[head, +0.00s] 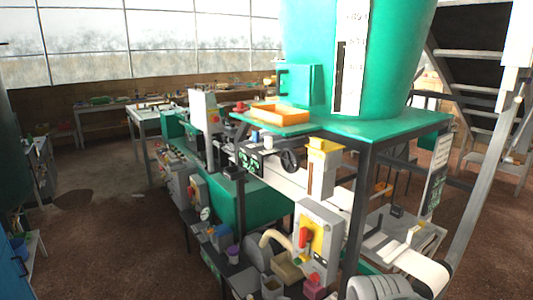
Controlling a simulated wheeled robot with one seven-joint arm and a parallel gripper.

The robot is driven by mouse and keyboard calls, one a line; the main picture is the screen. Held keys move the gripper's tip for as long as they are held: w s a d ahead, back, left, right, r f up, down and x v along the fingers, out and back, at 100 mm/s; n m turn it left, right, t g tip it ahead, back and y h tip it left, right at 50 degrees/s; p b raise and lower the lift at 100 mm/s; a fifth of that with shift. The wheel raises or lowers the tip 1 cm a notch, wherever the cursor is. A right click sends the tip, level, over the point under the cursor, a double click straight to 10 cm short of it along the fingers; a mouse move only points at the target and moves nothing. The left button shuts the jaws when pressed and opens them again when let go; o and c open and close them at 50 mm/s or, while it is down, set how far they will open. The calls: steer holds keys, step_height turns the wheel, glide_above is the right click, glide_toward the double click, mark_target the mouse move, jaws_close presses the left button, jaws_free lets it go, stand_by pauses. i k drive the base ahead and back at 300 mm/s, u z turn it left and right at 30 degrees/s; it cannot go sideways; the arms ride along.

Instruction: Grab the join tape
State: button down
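I cannot make out a join tape for certain in the head view. An open orange tray (279,113) sits on the green tabletop (375,128) of a tall machine; what lies in it is too small to tell. My gripper does not show in this view, so its state and its distance from anything are not visible.
The machine's dark legs, grey control box (318,238) and green tank (240,203) crowd the middle and right. A large green vessel (300,40) rises above the tabletop. Workbenches (155,118) with small items stand behind. The brown floor (105,235) at left is mostly clear.

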mark_target(421, 225)
steer(key=k, duration=1.65)
steer(key=z, duration=1.6)
steer(key=i, duration=5.35)
steer(key=u, duration=2.35)
